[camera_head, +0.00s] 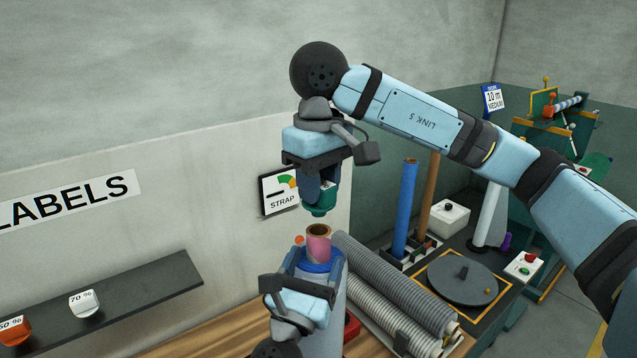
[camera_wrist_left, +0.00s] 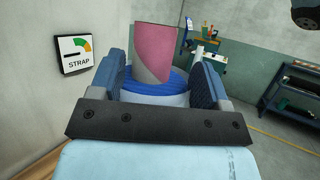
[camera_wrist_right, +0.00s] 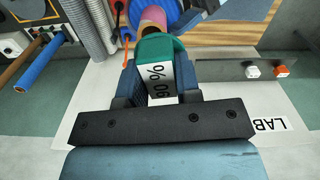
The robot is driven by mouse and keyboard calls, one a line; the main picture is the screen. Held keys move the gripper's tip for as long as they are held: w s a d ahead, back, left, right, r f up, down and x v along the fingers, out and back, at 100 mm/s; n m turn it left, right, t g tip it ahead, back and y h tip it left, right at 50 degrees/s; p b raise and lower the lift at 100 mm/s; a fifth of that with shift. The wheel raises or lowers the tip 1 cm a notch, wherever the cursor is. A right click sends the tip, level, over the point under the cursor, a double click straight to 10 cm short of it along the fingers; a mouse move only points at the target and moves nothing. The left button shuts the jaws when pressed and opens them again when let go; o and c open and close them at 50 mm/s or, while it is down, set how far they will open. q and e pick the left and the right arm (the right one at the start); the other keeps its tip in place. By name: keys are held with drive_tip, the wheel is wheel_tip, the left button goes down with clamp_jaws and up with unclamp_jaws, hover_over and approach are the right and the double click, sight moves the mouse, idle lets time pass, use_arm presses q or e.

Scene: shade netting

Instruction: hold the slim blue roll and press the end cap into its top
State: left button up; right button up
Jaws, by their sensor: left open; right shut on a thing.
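A blue roll (camera_head: 318,267) with a pink core (camera_head: 319,246) rising from its top stands upright in a pale grey cylinder. The blue winding (camera_wrist_left: 158,84) and pink core (camera_wrist_left: 155,50) also show in the left wrist view. My left gripper (camera_head: 312,272) is open, its fingers on either side of the roll. My right gripper (camera_head: 318,190) points down and is shut on a teal end cap (camera_head: 320,203), just above the pink core with a small gap. The right wrist view shows the cap (camera_wrist_right: 163,50) with a white "90 %" label, near the core. The core's inside is mostly hidden.
Grey ribbed rolls (camera_head: 400,305) lie right of the held roll. A slim blue roll (camera_head: 405,210) and a brown one (camera_head: 431,195) stand in a rack behind, near a dark turntable (camera_head: 464,279). A shelf (camera_head: 130,302) at left bears orange and white caps.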

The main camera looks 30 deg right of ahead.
use_arm(q)
drive_tip(key=shift+x, duration=0.9)
drive_tip(key=c, duration=1.2)
